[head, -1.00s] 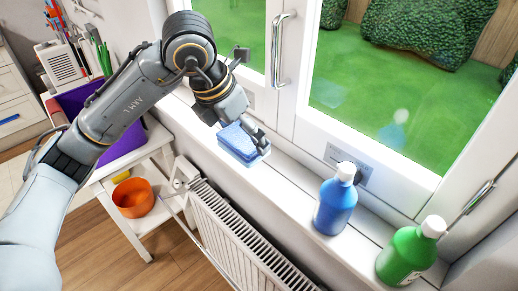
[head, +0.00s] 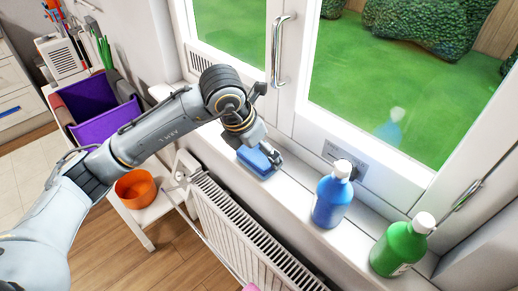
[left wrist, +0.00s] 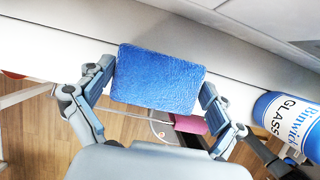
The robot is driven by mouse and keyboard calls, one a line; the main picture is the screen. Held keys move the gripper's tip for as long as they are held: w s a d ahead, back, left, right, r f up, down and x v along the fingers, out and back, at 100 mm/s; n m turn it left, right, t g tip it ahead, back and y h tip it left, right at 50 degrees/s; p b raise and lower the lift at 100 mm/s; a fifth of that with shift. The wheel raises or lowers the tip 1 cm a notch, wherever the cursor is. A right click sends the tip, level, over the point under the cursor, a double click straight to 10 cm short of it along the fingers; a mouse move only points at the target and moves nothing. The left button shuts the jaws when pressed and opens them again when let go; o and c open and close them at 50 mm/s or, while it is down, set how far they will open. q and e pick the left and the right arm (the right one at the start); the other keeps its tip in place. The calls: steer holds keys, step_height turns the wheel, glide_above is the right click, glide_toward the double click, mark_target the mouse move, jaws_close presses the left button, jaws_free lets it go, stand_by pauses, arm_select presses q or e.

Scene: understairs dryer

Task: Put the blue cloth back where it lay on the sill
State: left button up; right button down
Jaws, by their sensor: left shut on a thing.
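The blue cloth (head: 254,163), a folded thick pad, is at the white window sill (head: 299,192), left of the blue bottle in the head view. My left gripper (head: 266,152) is shut on it from above. In the left wrist view the cloth (left wrist: 157,78) sits between the two fingers of my left gripper (left wrist: 158,88), one at each side. Its front part appears to reach over the sill's room-side edge. I cannot tell whether it touches the sill or hangs just above it. My right gripper is in neither view.
A blue bottle (head: 329,203) and a green bottle (head: 400,250) stand on the sill to the right. The window handle (head: 281,48) juts out behind. Below are a radiator (head: 240,232), an orange bowl (head: 135,189) and a purple bin (head: 104,120). A pink thing (left wrist: 190,124) lies lower down.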

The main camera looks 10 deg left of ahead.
arm_select(q)
steer(key=o, duration=0.8)
steer(key=shift+f, duration=0.1)
steer(key=shift+c, duration=0.2)
steer(key=shift+r, duration=0.2)
steer(key=b+v, duration=0.1)
steer(key=v, duration=1.1)
steer(key=shift+b, duration=0.3)
steer(key=shift+f, duration=0.15)
